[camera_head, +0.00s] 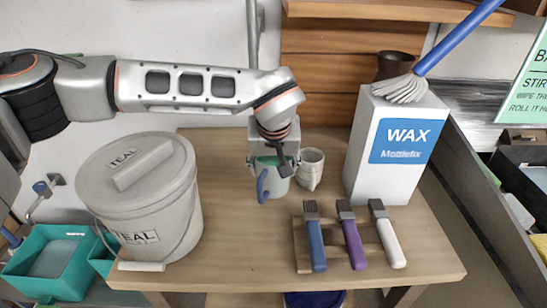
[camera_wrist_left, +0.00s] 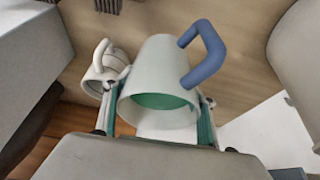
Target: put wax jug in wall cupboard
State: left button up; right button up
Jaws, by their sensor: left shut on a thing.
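A pale jug (camera_head: 278,187) with a blue handle stands upright near the middle of the table. No lettering shows on it, so I cannot tell if it is the wax jug. My left gripper (camera_head: 273,160) reaches down from above and is shut on this jug. In the left wrist view the jug (camera_wrist_left: 160,65) sits between the fingers, its green inside showing. I cannot tell if its base touches the table. A white box marked WAX (camera_head: 400,150) stands at the right. My right gripper is out of view. No wall cupboard is clearly recognisable.
A white cup (camera_head: 311,168) stands close to the jug, and also shows in the wrist view (camera_wrist_left: 101,72). A lidded bucket (camera_head: 150,200) is at the left. Three brushes lie on a wooden rack (camera_head: 300,232) in front. A wooden shelf (camera_head: 400,10) overhangs the back.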

aim_at(274, 180)
pick_arm(q)
jog(key=shift+f, duration=2.05)
jog(key=shift+f, duration=0.2)
jog(key=o, duration=1.5)
